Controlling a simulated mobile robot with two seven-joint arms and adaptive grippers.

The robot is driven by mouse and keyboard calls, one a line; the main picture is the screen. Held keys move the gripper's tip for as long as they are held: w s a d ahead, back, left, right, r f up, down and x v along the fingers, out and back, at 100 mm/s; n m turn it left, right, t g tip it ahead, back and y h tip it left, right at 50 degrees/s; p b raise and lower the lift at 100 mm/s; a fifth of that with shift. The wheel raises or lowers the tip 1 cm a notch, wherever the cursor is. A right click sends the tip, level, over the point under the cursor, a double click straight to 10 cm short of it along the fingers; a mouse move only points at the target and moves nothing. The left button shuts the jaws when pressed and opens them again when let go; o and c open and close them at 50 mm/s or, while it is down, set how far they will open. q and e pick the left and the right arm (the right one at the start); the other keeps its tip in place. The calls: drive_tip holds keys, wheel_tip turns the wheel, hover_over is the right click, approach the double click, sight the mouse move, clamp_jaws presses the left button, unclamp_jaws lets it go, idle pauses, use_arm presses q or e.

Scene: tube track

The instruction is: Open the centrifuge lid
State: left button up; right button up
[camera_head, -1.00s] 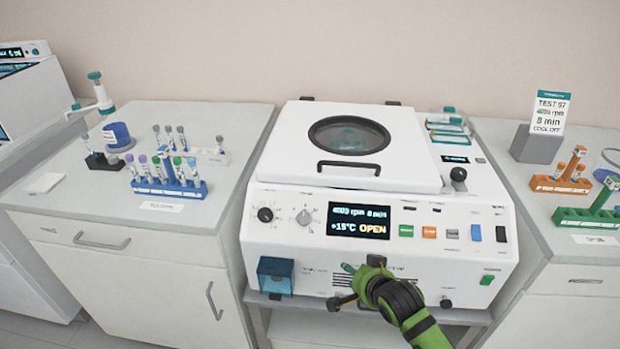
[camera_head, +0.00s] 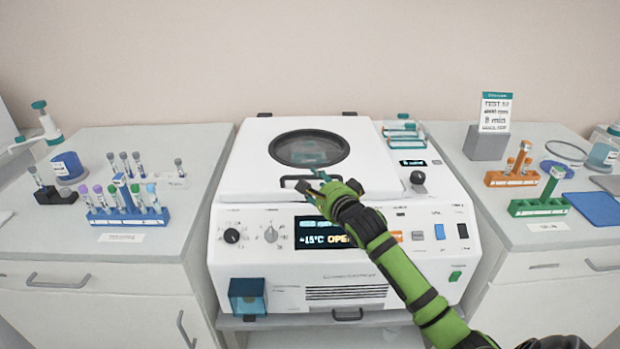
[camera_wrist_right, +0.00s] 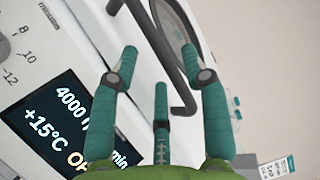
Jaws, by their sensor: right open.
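The white centrifuge (camera_head: 225,255) stands in the middle, and its lid (camera_head: 250,165) with a round dark window is down. A dark bar handle (camera_head: 290,182) sits on the lid's front edge. My right gripper (camera_head: 318,177) is at the handle's right part and hides some of it. In the right wrist view the right gripper (camera_wrist_right: 160,60) has its fingers spread, with the dark handle (camera_wrist_right: 178,75) just beyond the fingertips. I cannot tell whether they touch. The display (camera_head: 318,233) reads +15°C and OPEN, partly covered by my arm. My left gripper is out of view.
Tube racks, including a blue one (camera_head: 125,215), stand on the left counter. Orange (camera_head: 510,178) and green (camera_head: 538,207) racks and a sign (camera_head: 495,112) stand on the right counter. A black knob (camera_head: 417,178) rises right of the lid.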

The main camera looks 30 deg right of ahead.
sight(310, 179)
drive_tip(key=shift+x, duration=1.9)
clamp_jaws()
